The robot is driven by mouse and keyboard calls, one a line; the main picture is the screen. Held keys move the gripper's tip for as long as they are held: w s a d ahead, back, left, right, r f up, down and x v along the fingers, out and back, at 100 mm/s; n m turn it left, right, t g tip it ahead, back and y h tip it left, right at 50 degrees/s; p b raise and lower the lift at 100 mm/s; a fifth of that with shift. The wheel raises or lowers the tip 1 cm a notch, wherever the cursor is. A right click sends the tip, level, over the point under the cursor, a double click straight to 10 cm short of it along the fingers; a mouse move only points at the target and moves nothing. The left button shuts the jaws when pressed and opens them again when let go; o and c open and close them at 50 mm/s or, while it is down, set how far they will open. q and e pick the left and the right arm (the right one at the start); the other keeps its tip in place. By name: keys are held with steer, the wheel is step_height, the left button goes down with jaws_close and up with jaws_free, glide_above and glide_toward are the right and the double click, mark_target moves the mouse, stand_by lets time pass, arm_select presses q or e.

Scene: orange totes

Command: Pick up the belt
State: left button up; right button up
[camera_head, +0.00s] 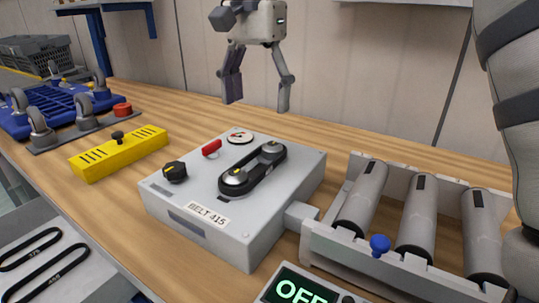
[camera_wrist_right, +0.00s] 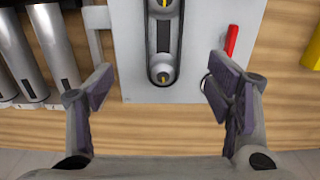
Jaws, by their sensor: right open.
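A black belt (camera_head: 255,181) runs around two pulleys on top of a grey box labelled "BELT 415" (camera_head: 240,230). In the right wrist view the belt (camera_wrist_right: 178,40) shows at top centre, partly cut off by the frame. Two more thin black belts (camera_head: 32,270) lie in a grey tray at lower left in the head view. My right gripper (camera_head: 258,104) is open and empty, raised above and behind the box. In the wrist view its fingers (camera_wrist_right: 158,88) are spread either side of the box's edge. My left gripper is not in view.
A roller conveyor (camera_head: 416,215) adjoins the box on the right. An "OFF" display (camera_head: 300,288) is in front. A yellow block (camera_head: 118,153) and a blue wheeled frame (camera_head: 55,107) stand to the left. Bare wooden table lies behind the box.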

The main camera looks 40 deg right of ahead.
mark_target(256, 172)
steer(key=f, duration=1.2)
steer(key=shift+w+a+b, duration=0.15)
steer(key=shift+w+b, duration=0.15)
steer(key=shift+r, duration=0.1)
steer(key=shift+c, duration=0.3)
steer(key=c, duration=1.1)
